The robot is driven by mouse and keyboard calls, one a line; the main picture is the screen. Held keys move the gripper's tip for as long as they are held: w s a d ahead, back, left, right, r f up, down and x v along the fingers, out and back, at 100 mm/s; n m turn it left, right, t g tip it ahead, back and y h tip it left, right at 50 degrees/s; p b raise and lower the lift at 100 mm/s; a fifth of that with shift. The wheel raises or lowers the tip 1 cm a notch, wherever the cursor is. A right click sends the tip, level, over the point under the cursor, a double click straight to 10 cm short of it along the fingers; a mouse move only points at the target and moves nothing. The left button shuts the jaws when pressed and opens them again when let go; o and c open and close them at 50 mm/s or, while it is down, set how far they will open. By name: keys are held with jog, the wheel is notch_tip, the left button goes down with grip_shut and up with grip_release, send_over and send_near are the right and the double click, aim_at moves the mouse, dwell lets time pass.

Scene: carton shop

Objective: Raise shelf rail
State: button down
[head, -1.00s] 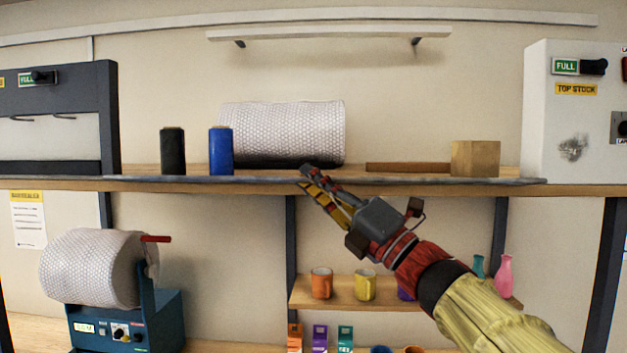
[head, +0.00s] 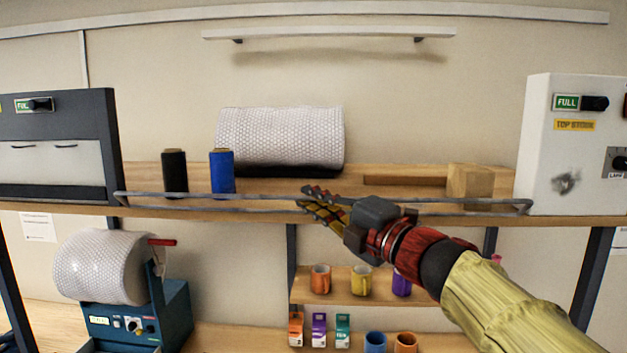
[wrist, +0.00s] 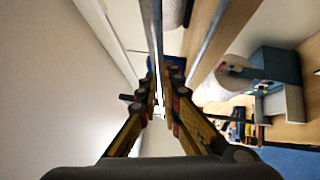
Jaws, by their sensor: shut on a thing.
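The shelf rail (head: 255,196) is a long, thin grey metal loop along the front of the upper wooden shelf (head: 290,174). Its upper and lower bars show apart, one above the other; its exact tilt is hard to tell. My gripper (head: 318,202) is shut on the rail near its middle, with the arm reaching in from the lower right. In the wrist view, a grey bar (wrist: 153,30) runs between the two fingers (wrist: 159,92). The fingers hide a short part of the rail.
On the upper shelf stand a black spool (head: 174,174), a blue spool (head: 222,172), a bubble-wrap roll (head: 280,138) and a wooden block (head: 470,181). A white box (head: 575,140) is at the right. Mugs (head: 361,281) stand on a small shelf below.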

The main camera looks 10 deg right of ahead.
jog(key=shift+w+r+m+g+h+p, duration=0.15)
jog(key=shift+m+g+h+p, duration=0.2)
jog(key=shift+p, duration=0.8)
jog(key=c, duration=2)
grip_release()
jog(key=shift+c, duration=0.2)
jog(key=shift+o, duration=0.3)
jog(key=v, duration=1.2)
